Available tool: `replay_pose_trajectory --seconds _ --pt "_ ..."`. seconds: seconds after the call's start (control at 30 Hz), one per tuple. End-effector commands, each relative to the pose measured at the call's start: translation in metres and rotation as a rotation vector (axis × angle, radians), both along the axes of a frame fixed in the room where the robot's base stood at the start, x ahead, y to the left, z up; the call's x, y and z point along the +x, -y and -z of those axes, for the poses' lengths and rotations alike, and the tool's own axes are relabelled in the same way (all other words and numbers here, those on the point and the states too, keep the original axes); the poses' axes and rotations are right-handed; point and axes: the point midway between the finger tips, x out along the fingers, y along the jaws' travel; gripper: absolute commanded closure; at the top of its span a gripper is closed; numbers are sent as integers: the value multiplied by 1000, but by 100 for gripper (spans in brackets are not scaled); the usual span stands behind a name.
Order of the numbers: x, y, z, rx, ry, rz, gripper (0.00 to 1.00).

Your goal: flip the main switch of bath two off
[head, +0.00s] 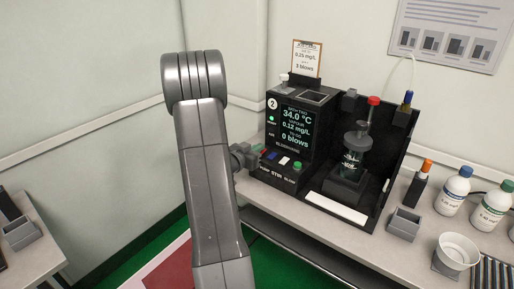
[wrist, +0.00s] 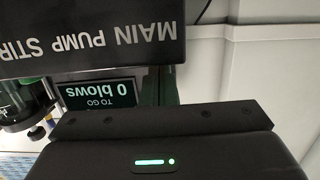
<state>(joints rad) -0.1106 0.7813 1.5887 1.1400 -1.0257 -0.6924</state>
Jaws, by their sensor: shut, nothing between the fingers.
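Bath two (head: 290,140) is the black unit marked 2 on the bench, with a screen reading 34.0 °C, 0.12 mg/L and 0 blows. Its front ledge bears a blue switch (head: 272,155), a white switch (head: 284,160) and a green button (head: 297,165). My gripper (head: 250,158) is shut and empty at the left end of this ledge. The main switch cannot be made out; my gripper covers that end. In the wrist view the MAIN, PUMP and STIR lettering (wrist: 90,40) appears upside down above my dark gripper housing; contact cannot be told.
A black stand with a glass vessel (head: 352,155) is right of the panel. A grey holder (head: 404,222), a white bowl (head: 458,250) and capped bottles (head: 452,192) stand farther right. A small sign (head: 306,58) rises behind the unit. The wall is close behind.

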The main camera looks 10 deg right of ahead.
Motion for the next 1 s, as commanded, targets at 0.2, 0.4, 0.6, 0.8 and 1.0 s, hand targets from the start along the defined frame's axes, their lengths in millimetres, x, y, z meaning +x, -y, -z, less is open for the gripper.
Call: replay_pose_trajectory --seconds 0.2,0.4,0.6,0.8,1.0 --pt "0 1 3 0 0 0 100" --pt "2 2 5 6 -6 0 100" --pt "-2 -2 4 6 -6 -1 100" --pt "-24 -26 -1 5 -6 -4 100" --pt "-57 -59 -7 5 -6 -4 100"
